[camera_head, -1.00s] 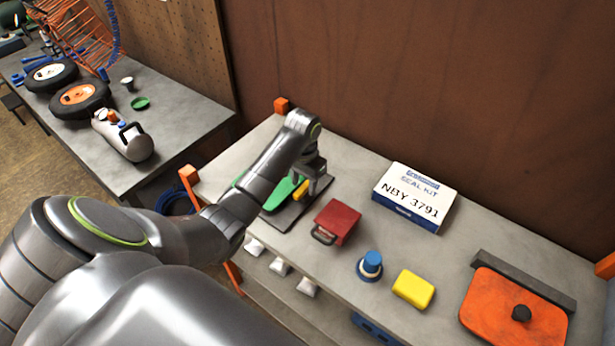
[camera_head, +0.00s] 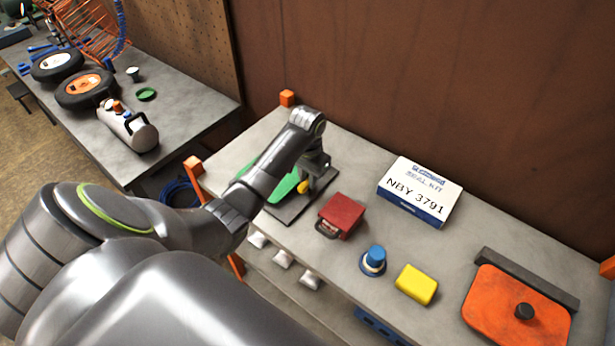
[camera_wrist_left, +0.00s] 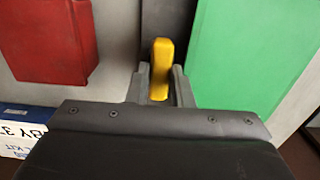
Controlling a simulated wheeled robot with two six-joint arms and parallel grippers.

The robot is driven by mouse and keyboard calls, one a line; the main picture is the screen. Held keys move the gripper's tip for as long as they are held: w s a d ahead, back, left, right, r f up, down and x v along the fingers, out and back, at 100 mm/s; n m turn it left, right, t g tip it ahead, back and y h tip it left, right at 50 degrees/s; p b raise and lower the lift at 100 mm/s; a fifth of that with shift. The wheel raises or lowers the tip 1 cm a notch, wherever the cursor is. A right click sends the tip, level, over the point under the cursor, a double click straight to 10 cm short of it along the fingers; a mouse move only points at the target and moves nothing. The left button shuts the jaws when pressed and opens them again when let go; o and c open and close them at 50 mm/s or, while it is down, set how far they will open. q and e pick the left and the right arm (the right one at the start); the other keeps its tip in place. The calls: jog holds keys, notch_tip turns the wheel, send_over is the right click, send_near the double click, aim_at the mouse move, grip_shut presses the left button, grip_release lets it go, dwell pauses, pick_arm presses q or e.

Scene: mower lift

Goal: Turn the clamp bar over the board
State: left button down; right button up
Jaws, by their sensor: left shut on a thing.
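The yellow clamp bar (camera_head: 303,187) is at the right edge of the green board (camera_head: 284,187). Both are over a dark base plate (camera_head: 288,213) at the left end of the workbench. My left gripper (camera_head: 312,176) reaches down from above, shut on the bar. In the left wrist view the yellow bar (camera_wrist_left: 160,68) stands between the fingertips. The green board (camera_wrist_left: 245,55) is to its right there, with a gap between them, so the bar is beside the board in that view. My wrist and forearm hide part of the board in the head view. My right gripper is out of sight.
A red box with a handle (camera_head: 341,216) stands close to the base plate. Further right are a blue knob (camera_head: 374,259), a yellow block (camera_head: 416,284), a seal kit box (camera_head: 420,190) and an orange plate (camera_head: 510,305). A brown wall (camera_head: 440,80) stands behind the bench.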

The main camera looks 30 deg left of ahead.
pick_arm(q)
jog(key=shift+n, duration=0.4)
jog(key=n, duration=0.3)
jog(key=shift+n, duration=0.4)
jog(key=n, duration=0.4)
jog(key=shift+n, duration=0.3)
jog(key=n, duration=0.8)
jog(key=shift+n, duration=0.5)
jog(key=c, duration=1.3)
grip_release()
